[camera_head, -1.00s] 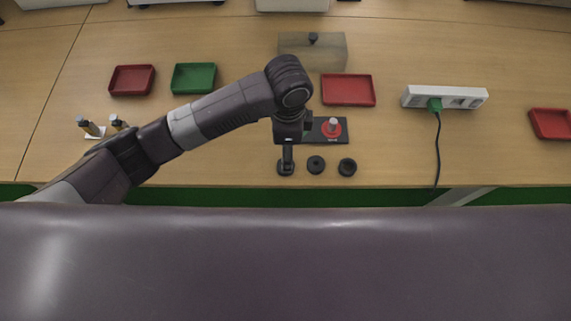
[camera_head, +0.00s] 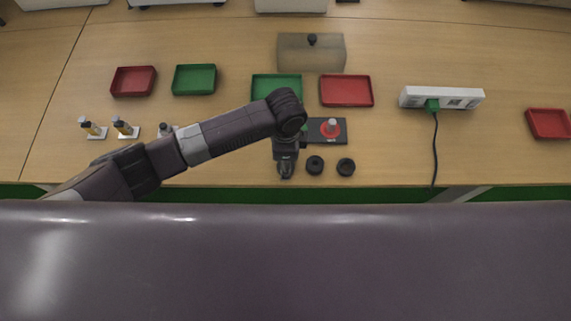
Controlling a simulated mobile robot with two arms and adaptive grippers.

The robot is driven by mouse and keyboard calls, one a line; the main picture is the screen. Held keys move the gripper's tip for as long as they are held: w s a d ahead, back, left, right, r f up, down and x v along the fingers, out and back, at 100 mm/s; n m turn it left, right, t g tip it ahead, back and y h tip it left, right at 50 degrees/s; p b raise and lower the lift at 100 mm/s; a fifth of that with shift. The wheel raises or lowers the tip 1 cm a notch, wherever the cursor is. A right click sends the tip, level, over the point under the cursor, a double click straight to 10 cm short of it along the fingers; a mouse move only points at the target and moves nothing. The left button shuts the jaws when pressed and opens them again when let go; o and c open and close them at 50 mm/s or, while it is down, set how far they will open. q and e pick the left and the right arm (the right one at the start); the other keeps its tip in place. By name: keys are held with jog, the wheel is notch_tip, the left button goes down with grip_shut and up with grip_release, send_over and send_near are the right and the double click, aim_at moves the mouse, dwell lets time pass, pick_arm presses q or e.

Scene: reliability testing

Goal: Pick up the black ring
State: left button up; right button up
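Two black rings lie on the table near its front edge, a middle one (camera_head: 315,165) and a right one (camera_head: 346,167). My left gripper (camera_head: 286,173) points down just left of the middle ring. A third ring at that spot is mostly or wholly hidden by the gripper. The fingers are small and dark, so I cannot tell whether they are open or shut, or whether they hold that ring. My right gripper is not in view.
Behind the rings is a black plate (camera_head: 316,138) with a red disc and pale peg (camera_head: 333,124). A green tray (camera_head: 277,81), a red tray (camera_head: 346,91) and a lidded box (camera_head: 312,55) stand farther back. A power strip (camera_head: 442,98) with a cable is right.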

pick_arm(q)
jog(key=c, duration=0.6)
jog(key=shift+r, duration=0.15)
